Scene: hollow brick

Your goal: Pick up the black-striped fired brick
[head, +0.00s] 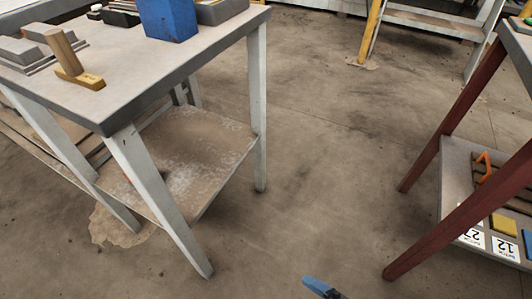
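I cannot make out the black-striped fired brick for certain. A brown block-like thing (513,199) lies on the low shelf at the right, partly hidden by a red table leg, and I cannot tell whether it has black stripes. Small dark pieces (119,17) stand at the back of the table at the left, too cut off to identify. A blue tip with a dark part (321,287) at the bottom edge seems to be the end of my gripper. It is far from both tables, and its opening does not show.
The grey-topped table (150,84) at the left bears a blue block (168,18) and a wooden-handled tool (66,58). The red-legged table (446,132) at the right has a low shelf with numbered cards (504,246). The concrete floor (320,170) between them is clear.

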